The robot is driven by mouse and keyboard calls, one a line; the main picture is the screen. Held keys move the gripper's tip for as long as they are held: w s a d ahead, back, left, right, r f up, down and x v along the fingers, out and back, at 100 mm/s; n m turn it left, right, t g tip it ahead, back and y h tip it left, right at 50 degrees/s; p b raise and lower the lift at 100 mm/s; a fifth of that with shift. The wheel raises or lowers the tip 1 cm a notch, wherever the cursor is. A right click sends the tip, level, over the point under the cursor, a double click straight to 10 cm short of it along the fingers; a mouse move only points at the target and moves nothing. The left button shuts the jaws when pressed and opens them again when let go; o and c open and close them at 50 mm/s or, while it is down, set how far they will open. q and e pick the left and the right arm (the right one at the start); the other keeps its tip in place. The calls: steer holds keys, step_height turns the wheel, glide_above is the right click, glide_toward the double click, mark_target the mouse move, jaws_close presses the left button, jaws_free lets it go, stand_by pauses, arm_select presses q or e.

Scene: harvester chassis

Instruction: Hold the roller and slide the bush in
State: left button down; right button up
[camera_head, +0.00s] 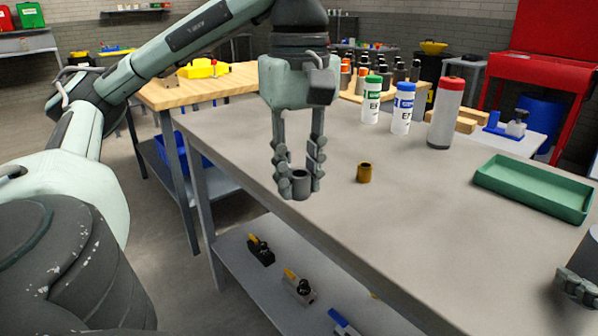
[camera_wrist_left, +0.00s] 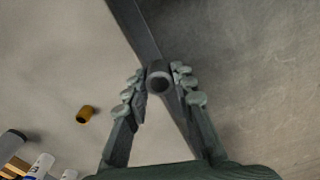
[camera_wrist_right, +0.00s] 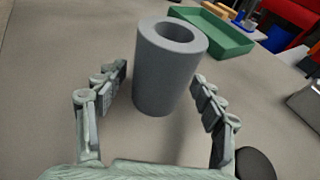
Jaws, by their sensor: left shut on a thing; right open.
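My left gripper (camera_head: 298,180) is shut on a small grey hollow cylinder (camera_head: 300,187), held upright at the workbench's left edge. It also shows in the left wrist view (camera_wrist_left: 158,77), between the fingertips. A large grey hollow cylinder, which looks like the roller (camera_wrist_right: 168,70), stands upright between the fingers of my right gripper (camera_wrist_right: 160,100). That gripper is open, with gaps on both sides. A short bronze hollow bush (camera_head: 364,173) stands on the workbench, right of my left gripper. I cannot tell whether the grey or the bronze piece is the task's bush.
A green tray (camera_head: 535,188) lies at the right of the workbench (camera_head: 420,240). Several bottles, including a green-capped one (camera_head: 371,100), a blue-capped one (camera_head: 402,108) and a red-capped one (camera_head: 445,113), stand at the back. The middle of the workbench is mostly clear.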

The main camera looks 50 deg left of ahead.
jaws_close()
stand_by(0.8)
stand_by(0.5)
stand_by(0.4)
arm_select(q)
steer(key=w+d+r+n, duration=0.1)
steer(key=w+d+r, duration=0.1)
steer(key=w+d, duration=0.6)
steer(key=w+d+r+n, duration=0.1)
steer(key=w+d+r, duration=0.2)
steer(key=w+d, duration=0.5)
steer(key=w+d+n, duration=0.1)
steer(key=w+d, duration=0.1)
steer(key=d, duration=0.6)
steer(key=w+d+n, duration=0.1)
steer(key=w+d, duration=0.2)
steer(key=d, duration=0.6)
steer(key=shift+w+r+n, duration=0.3)
